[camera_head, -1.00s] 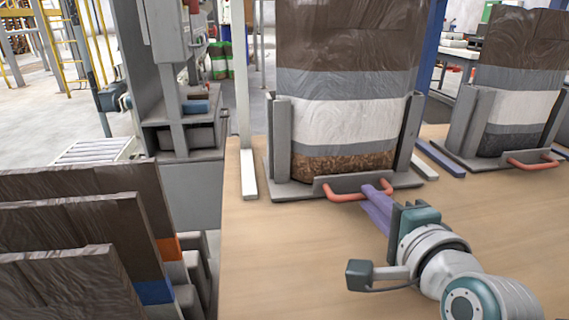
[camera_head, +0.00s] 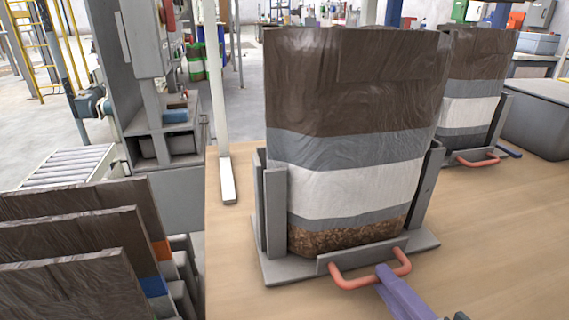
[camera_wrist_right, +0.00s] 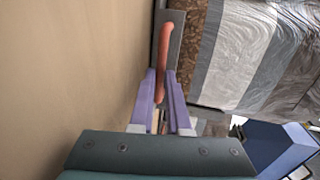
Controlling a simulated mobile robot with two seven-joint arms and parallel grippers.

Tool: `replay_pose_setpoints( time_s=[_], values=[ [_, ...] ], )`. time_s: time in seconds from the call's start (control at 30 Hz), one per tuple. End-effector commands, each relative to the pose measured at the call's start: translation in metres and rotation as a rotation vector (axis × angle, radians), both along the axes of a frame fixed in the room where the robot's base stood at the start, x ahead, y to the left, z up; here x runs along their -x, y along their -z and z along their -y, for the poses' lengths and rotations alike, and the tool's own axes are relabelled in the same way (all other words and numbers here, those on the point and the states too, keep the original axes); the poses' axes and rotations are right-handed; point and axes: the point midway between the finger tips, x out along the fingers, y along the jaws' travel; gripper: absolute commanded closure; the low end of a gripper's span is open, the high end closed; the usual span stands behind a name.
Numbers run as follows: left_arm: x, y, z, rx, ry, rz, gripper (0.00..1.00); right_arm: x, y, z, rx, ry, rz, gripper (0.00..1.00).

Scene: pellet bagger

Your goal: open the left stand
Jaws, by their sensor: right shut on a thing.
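The left stand (camera_head: 285,272) is a grey metal holder with side uprights on the wooden table. It holds an upright bag (camera_head: 345,185) with brown, grey and white bands and brown pellets showing low down. Its red handle (camera_head: 345,282) is on the front, facing me. My right gripper (camera_head: 383,274) has purple fingers shut on this handle; in the right wrist view the fingers (camera_wrist_right: 160,82) lie on both sides of the red bar (camera_wrist_right: 164,55). My left gripper is not in view.
A second stand (camera_head: 500,125) with a similar bag is behind on the right. A white post (camera_head: 228,180) stands at the table's left edge. Brown bags (camera_head: 70,245) stand at the lower left.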

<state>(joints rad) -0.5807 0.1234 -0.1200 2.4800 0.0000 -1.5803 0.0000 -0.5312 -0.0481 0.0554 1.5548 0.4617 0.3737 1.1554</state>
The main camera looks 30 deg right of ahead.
Motion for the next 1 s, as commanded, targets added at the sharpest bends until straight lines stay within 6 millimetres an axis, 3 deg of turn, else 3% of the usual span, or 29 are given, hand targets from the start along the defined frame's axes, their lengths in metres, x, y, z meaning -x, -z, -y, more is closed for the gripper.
replay_pose_setpoints(
  time_s=[0.3, 0.83, 0.87, 1.0],
  values=[
    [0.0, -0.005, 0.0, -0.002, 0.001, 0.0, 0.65, 0.027, -0.001, -0.007, 0.001, -0.001, 0.003, 1.0],
    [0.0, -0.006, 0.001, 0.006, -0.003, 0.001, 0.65, 0.032, -0.001, -0.008, 0.001, -0.001, 0.005, 1.0],
    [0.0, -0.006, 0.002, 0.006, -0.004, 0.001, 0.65, 0.032, -0.001, -0.008, 0.001, -0.001, 0.005, 0.83],
    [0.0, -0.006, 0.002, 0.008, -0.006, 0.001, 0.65, 0.032, -0.001, -0.008, 0.001, -0.001, 0.004, 0.73]
  ],
)
